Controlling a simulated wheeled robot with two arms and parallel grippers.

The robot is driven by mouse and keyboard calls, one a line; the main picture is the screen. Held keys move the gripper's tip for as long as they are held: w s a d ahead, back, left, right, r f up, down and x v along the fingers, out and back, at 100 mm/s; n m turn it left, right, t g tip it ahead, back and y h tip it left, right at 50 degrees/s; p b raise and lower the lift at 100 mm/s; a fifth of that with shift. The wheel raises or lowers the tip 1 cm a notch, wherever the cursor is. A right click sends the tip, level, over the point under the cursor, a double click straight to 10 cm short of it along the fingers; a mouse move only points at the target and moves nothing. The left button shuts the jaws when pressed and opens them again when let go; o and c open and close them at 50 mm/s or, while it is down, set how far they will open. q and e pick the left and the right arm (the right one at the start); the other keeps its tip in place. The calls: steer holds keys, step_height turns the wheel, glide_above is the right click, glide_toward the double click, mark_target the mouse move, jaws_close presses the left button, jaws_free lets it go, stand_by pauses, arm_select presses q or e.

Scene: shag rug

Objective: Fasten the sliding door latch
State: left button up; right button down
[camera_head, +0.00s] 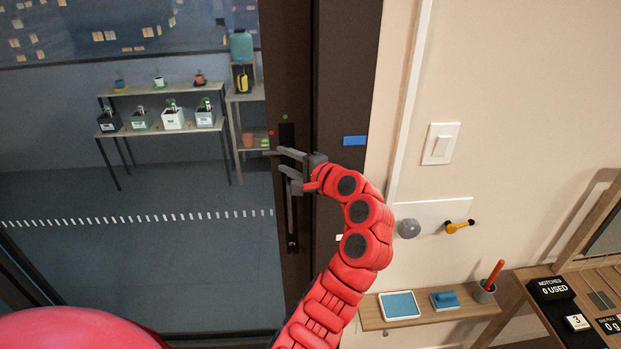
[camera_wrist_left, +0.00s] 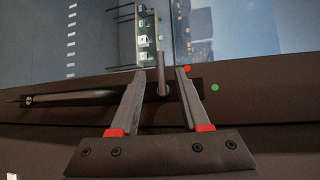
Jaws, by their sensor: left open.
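The sliding door's dark frame (camera_head: 333,100) stands upright beside the glass. On its edge is a dark latch plate (camera_head: 287,133) with a red dot (camera_head: 271,133) and a green dot (camera_head: 285,117). My left gripper (camera_head: 281,160) is open at the latch. In the left wrist view, a small latch lever (camera_wrist_left: 161,75) stands between the two open fingers (camera_wrist_left: 160,90), with gaps on both sides. It points toward the glass, nearer the red dot (camera_wrist_left: 187,69) than the green one (camera_wrist_left: 215,88). My right gripper is not in view.
A long dark door handle (camera_wrist_left: 75,98) runs beside the latch. A blue tag (camera_head: 355,141) is on the frame. Right of it are a light switch (camera_head: 440,144), wall hooks (camera_head: 458,227) and a small shelf (camera_head: 430,312). Plant shelves (camera_head: 160,130) stand behind the glass.

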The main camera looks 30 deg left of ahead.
arm_select(q)
steer(key=b+v, duration=0.2)
steer(key=v, duration=0.8)
